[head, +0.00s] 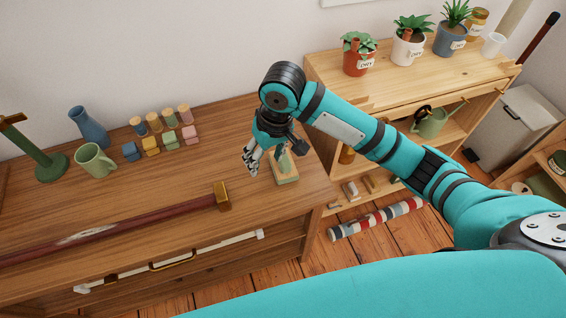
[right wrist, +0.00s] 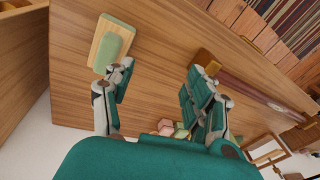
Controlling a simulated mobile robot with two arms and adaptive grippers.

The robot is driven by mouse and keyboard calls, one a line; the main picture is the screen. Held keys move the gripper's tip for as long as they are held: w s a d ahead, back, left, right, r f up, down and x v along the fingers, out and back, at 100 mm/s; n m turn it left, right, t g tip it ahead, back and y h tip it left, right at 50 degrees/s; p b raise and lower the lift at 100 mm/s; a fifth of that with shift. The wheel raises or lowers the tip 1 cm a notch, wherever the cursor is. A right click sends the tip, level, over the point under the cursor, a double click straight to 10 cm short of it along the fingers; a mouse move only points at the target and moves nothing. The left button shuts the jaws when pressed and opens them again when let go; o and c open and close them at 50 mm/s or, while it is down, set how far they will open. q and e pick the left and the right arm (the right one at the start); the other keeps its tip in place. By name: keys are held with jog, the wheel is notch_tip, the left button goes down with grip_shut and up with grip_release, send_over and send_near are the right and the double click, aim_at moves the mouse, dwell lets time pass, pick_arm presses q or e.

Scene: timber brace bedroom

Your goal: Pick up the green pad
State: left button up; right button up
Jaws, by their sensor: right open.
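The green pad (right wrist: 116,42) lies on a pale wooden board in the right wrist view, at upper left, just beyond the left fingertip. In the head view the pad (head: 287,167) sits near the right end of the wooden dresser top, partly hidden by my right gripper (head: 265,156). My right gripper also shows in the right wrist view (right wrist: 166,72), fingers spread with nothing between them. It is above the dresser top, with the pad to one side of the gap. Whether a finger touches the pad cannot be told. My left gripper is not in view.
A long dark-red handled tool with a brass head (head: 222,196) lies along the dresser front. Small coloured blocks and pegs (head: 151,146), a green mug (head: 95,160), a blue vase (head: 88,127) and a green stand (head: 50,166) are farther left. A shelf with potted plants (head: 360,54) stands at right.

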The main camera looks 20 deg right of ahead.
jog(key=w+d+r+m+h, duration=0.2)
jog(key=w+d+r+m, duration=0.1)
jog(key=w+d+r, duration=0.3)
send_over(284, 158)
jog(key=shift+g, duration=0.4)
notch_tip(284, 158, down, 10)
jog(key=shift+w+r+p, duration=0.1)
jog(key=shift+p, duration=0.25)
jog(key=shift+w+f+p, duration=0.2)
jog(key=shift+f+p, duration=0.15)
jog(key=shift+f, duration=2.65)
jog(key=shift+c, duration=0.2)
grip_shut()
